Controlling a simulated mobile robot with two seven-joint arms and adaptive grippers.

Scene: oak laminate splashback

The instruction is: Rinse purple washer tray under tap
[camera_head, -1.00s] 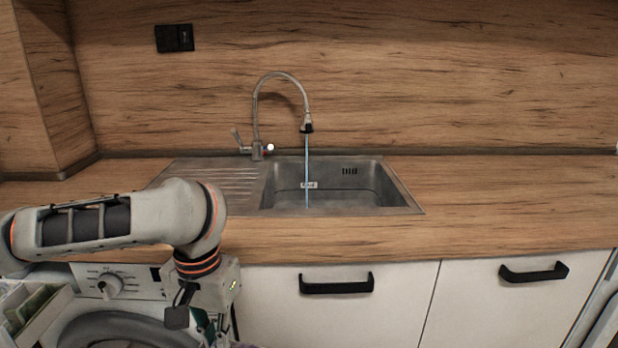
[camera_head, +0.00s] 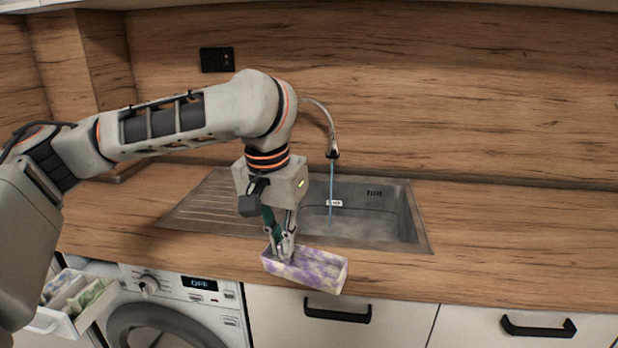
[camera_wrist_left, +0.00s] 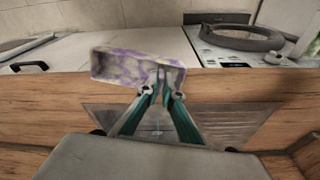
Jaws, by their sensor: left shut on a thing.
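The purple washer tray (camera_head: 312,270) is a box with a white and purple blotched surface. My left gripper (camera_head: 281,250) is shut on its left end and holds it at the counter's front edge, in front of the sink (camera_head: 372,212). The tray also shows in the left wrist view (camera_wrist_left: 125,68), with the gripper tips (camera_wrist_left: 160,92) at one end. Water runs from the tap (camera_head: 332,150) in a thin stream (camera_head: 331,185) into the sink, behind the tray. My arm hides the tap's base. My right gripper is not in view.
The washing machine (camera_head: 200,300) is at the lower left, with an open drawer (camera_head: 62,322) holding other items beside it. Black-handled cabinet doors (camera_head: 270,318) are below the counter. The wooden counter (camera_head: 520,235) right of the sink is clear.

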